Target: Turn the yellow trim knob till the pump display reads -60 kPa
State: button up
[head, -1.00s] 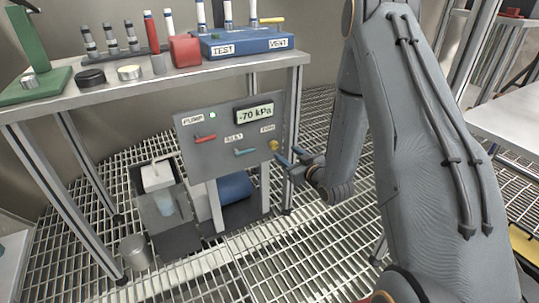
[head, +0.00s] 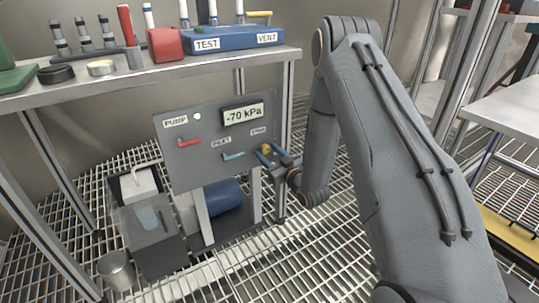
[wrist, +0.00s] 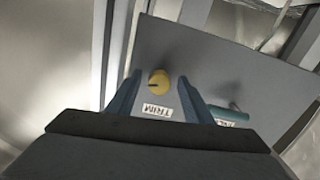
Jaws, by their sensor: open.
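The yellow trim knob (head: 266,147) sits at the right edge of the grey pump panel (head: 185,160). The wrist view shows the knob (wrist: 159,80) above an upside-down TRIM label (wrist: 157,113), with a dark mark on its left side. The pump display (head: 243,113) reads -70 kPa. My gripper (head: 269,156) is open at the knob, which partly shows past its fingers. In the wrist view, the blue fingers of my gripper (wrist: 158,77) stand either side of the knob with gaps; I cannot tell how deep they reach around it.
A red lever (head: 189,142) and a teal lever (head: 233,156) stick out of the panel left of the knob. A steel bench (head: 150,72) with a blue TEST/VENT block (head: 235,39) stands above. Grating floor lies open to the right.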

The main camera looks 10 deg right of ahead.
jog(key=shift+w, duration=0.1)
jog(key=shift+d, duration=0.1)
jog(key=c, duration=1.1)
jog(key=shift+o, duration=0.2)
jog(key=shift+m+p, duration=0.3)
jog(key=m+p, duration=0.2)
jog(key=m, duration=0.1)
jog(key=shift+r+p, duration=0.1)
jog(key=shift+p, duration=0.2)
jog(key=shift+m+p, duration=1.2)
jog(key=shift+m, duration=0.9)
